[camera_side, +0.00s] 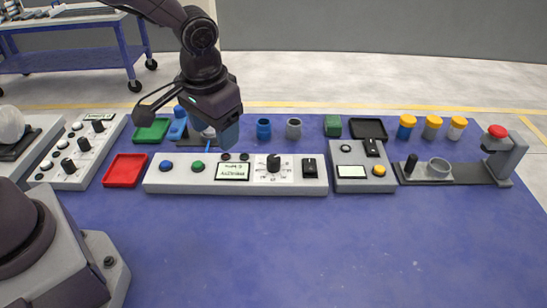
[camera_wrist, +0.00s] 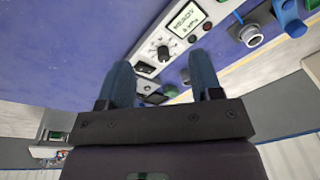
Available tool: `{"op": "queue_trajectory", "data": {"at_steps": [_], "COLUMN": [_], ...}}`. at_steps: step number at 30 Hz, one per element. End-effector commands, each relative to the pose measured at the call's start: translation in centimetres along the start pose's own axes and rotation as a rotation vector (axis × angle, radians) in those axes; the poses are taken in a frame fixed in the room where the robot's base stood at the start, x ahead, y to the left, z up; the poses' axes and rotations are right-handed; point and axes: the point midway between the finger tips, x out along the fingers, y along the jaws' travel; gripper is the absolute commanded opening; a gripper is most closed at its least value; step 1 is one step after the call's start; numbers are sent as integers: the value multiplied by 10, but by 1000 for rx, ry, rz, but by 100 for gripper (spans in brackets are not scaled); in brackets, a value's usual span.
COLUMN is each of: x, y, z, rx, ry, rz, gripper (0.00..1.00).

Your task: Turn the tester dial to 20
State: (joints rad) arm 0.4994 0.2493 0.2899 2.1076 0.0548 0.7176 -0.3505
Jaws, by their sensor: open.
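The tester (camera_side: 215,188) is a long light-grey box on the blue table. Its black dial knob (camera_side: 273,163) sits on a white scale plate right of the screen (camera_side: 233,172). The pointer's exact reading is too small to tell. In the wrist view the dial (camera_wrist: 163,52) shows near the "READY" screen (camera_wrist: 184,20). My gripper (camera_side: 222,140) hangs behind and above the tester, left of the dial in the side view. In the wrist view my gripper (camera_wrist: 162,72) has its two blue fingers apart with nothing held. It is not touching the dial.
A black rocker switch (camera_side: 310,167) is right of the dial; blue (camera_side: 166,166) and green (camera_side: 198,166) buttons are left. Another grey box (camera_side: 362,183) stands close at the right. Cups (camera_side: 264,129) and trays stand behind. The front table is clear.

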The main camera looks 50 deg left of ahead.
Motion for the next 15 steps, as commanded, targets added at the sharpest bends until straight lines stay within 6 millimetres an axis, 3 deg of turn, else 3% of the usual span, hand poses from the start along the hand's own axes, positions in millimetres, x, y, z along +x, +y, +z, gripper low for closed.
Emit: {"op": "queue_trajectory", "data": {"at_steps": [3,8,12,15], "x": [38,69,62,61], "y": [14,23,26,28], "z": [-27,-65,-98,-101], "rx": [-87,-244,-409,-472], "ry": [27,131,242,261], "rz": [-75,-124,-75,-54], "gripper": [59,59,59,59]}}
